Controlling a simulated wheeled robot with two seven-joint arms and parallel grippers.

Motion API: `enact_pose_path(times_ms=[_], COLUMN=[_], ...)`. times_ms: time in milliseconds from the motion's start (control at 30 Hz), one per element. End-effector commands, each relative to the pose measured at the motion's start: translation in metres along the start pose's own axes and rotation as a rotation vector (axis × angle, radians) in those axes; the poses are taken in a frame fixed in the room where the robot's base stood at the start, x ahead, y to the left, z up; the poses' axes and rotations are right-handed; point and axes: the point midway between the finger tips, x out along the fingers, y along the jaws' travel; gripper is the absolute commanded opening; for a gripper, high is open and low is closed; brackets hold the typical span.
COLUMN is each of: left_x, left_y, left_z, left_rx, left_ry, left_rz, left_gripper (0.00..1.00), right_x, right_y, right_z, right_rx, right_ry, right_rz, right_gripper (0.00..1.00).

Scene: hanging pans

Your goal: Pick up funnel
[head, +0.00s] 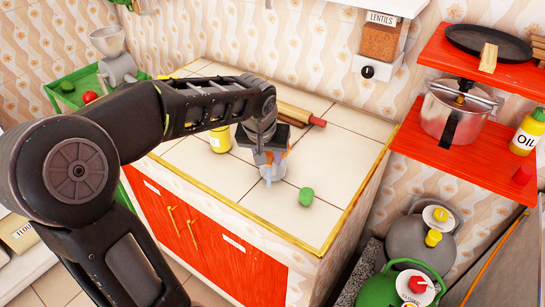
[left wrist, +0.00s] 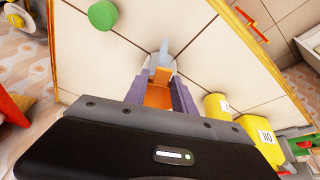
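The funnel (head: 273,173) is a small pale grey, see-through piece on the white tiled counter, just below my left gripper (head: 272,157). In the left wrist view the funnel (left wrist: 163,50) shows its pale narrow part just beyond the fingertips. My left gripper points down over it, and its purple fingers with orange pads (left wrist: 158,92) partly hide it. I cannot tell whether the pads touch the funnel or whether the fingers are closed on it. My right gripper is in neither view.
A green round object (head: 306,196) stands close to the right of the funnel. A yellow container (head: 220,139) and a rolling pin (head: 300,114) are also on the counter. A lentils dispenser (head: 379,42) hangs behind. Red shelves (head: 470,155) with a pot (head: 455,112) are at right.

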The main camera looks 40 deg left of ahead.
Motion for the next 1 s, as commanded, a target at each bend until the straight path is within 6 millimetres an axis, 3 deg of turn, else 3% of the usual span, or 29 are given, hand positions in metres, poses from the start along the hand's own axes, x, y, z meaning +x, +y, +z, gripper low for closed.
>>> enact_pose_path(times_ms=[367,833,1000], left_x=[0.000,-0.001,-0.013], left_y=[0.000,0.000,0.001], left_z=[0.000,-0.001,-0.006], left_rx=[0.000,0.000,-0.001], left_ry=[0.000,0.001,0.004], left_rz=[0.000,0.000,0.001], left_gripper=[0.00,0.00,0.00], right_x=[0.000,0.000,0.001], right_y=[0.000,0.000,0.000], right_z=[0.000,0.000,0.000], right_rx=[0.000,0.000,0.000], right_ry=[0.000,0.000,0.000], right_rz=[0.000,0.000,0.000], right_gripper=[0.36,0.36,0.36])
